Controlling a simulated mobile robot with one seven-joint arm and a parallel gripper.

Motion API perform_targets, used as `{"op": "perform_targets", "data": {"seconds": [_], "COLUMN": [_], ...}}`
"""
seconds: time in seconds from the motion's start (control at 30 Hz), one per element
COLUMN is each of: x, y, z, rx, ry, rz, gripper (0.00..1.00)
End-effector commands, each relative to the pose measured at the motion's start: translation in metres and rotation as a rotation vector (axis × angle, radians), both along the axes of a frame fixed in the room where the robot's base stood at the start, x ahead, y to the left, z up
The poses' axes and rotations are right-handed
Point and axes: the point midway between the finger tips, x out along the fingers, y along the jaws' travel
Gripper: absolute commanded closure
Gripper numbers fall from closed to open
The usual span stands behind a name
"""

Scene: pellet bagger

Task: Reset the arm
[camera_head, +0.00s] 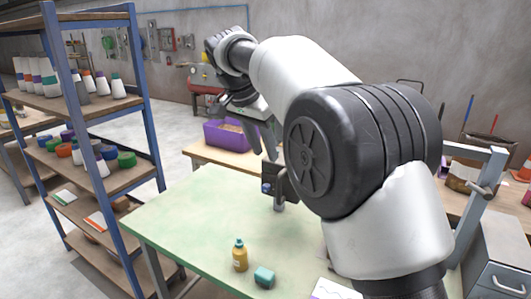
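My arm rises from the lower right, bends at a large dark elbow joint and reaches up and back over the green-topped table. My gripper (262,148) hangs at the end of it with its fingers pointing down, near the table's far edge. Its two dark fingers look spread apart, and I see nothing between them. The elbow hides part of the table behind it.
A purple bin (216,136) stands on a wooden bench behind the gripper. A blue-framed shelf (142,90) stands left. The table's left part is clear.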

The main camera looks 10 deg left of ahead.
Motion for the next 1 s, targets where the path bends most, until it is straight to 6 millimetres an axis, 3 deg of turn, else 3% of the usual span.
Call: {"op": "perform_targets", "data": {"seconds": [0.27, 0.37, 0.47, 0.6, 0.73, 0.9, 1.0], "x": [-0.001, -0.006, -0.022, -0.066, -0.119, -0.197, -0.237], "y": [-0.006, -0.030, -0.076, -0.150, -0.209, -0.265, -0.284], "z": [0.004, 0.018, 0.039, 0.059, 0.061, 0.041, 0.020], "rx": [0.001, 0.006, 0.013, 0.026, 0.032, 0.025, 0.011], "ry": [0.001, 0.005, 0.015, 0.020, 0.006, -0.034, -0.059], "rz": [0.004, 0.027, 0.079, 0.178, 0.264, 0.362, 0.409], "gripper": [0.69, 0.69, 0.69, 0.69, 0.69, 0.69, 0.69]}}
